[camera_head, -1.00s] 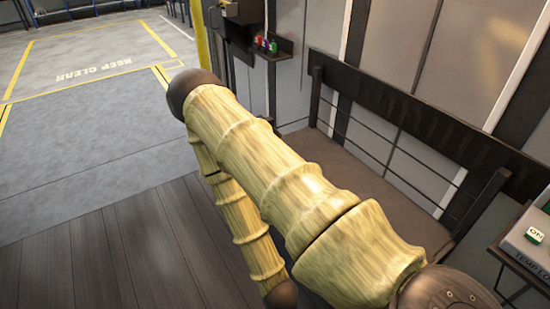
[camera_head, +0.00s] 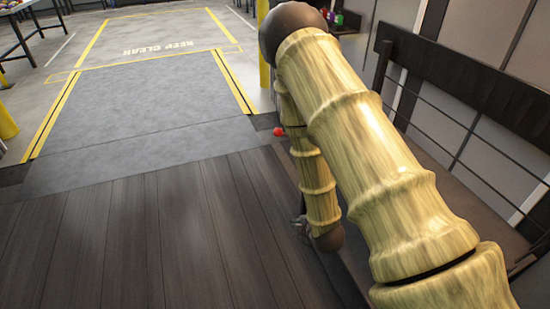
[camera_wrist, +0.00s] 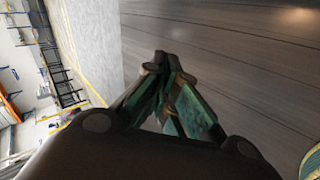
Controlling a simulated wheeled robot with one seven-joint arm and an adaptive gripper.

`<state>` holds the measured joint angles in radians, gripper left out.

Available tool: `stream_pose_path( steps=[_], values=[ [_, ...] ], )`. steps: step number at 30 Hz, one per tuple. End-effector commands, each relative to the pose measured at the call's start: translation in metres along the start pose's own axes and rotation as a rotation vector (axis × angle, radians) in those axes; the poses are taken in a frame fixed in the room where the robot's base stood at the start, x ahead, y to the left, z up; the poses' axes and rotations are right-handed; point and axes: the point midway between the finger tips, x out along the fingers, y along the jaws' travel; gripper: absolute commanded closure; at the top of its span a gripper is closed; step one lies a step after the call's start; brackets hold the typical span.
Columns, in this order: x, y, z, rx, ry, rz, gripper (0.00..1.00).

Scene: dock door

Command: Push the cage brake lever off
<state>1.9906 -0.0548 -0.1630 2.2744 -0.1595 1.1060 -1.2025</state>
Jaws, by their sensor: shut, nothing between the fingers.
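My gripper (camera_wrist: 161,62) is shut and empty in the wrist view, its green and dark fingers meeting above dark floor planks. In the head view my jointed yellow arm hides most of the space around the gripper. A small red knob (camera_head: 278,131) shows just left of my arm in the head view; I cannot tell whether it belongs to the brake lever. A dark frame with thin rails (camera_head: 452,90) stands at the right, partly behind my arm; I cannot tell if it is the cage. No lever is clearly visible in the wrist view.
The dark plank floor (camera_head: 140,240) at front left is clear. Beyond it lies a grey ramp plate (camera_head: 150,110) with yellow edge lines and a marked floor area. A yellow post (camera_head: 263,50) stands behind my arm. A table (camera_head: 22,22) is at far left.

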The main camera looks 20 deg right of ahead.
Motion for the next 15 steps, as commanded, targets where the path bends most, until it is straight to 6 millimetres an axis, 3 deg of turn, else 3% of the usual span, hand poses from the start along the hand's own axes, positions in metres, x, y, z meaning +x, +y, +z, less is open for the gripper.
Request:
stream_pose_path(
  steps=[1,6,12,15],
  values=[
    [0.018,0.013,0.0,-0.101,0.016,0.061,1.0],
    [0.043,0.077,-0.009,-0.468,0.038,0.262,1.0],
    [0.052,0.142,-0.022,-0.844,0.001,0.48,1.0],
    [0.051,0.165,-0.027,-0.975,-0.029,0.555,1.0]
  ],
)
